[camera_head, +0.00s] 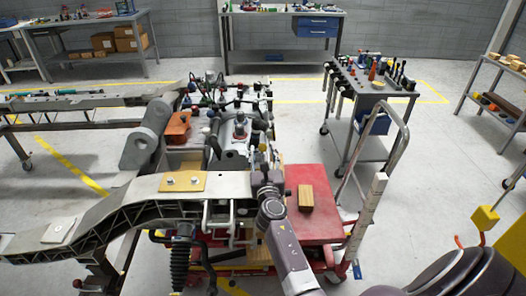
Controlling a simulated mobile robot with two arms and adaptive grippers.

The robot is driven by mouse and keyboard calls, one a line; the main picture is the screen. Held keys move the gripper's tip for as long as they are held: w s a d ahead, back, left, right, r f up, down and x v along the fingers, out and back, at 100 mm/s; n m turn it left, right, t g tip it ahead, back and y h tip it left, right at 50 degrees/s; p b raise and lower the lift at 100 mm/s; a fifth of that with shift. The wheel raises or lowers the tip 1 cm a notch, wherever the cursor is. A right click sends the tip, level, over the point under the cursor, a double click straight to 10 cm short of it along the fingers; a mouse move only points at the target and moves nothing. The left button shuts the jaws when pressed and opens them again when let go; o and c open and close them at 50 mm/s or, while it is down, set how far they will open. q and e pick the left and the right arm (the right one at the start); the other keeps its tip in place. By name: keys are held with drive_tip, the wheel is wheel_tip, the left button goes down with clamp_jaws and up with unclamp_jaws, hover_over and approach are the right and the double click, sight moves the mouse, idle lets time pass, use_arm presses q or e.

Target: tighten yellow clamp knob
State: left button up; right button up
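My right arm comes in from the lower right, and its gripper (264,168) is over the middle of the chassis fixture (120,205), at the right end of the grey frame rail. A small yellow piece (262,147) shows just beyond the gripper's tip; it may be the clamp knob, but it is too small to be sure. I cannot tell whether the gripper touches it. The fingers are small and seen from behind, so their opening is hidden. My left gripper is not in view.
A red cart (318,222) with a wooden block (306,197) stands right of the gripper. Hoses and metal parts crowd the fixture beyond it. A tool trolley (372,88) stands further right. A yellow block (485,218) is at the right edge. Open floor lies between the benches.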

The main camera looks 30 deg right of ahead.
drive_tip(key=shift+w+d, duration=0.35)
drive_tip(key=shift+w, duration=0.2)
clamp_jaws()
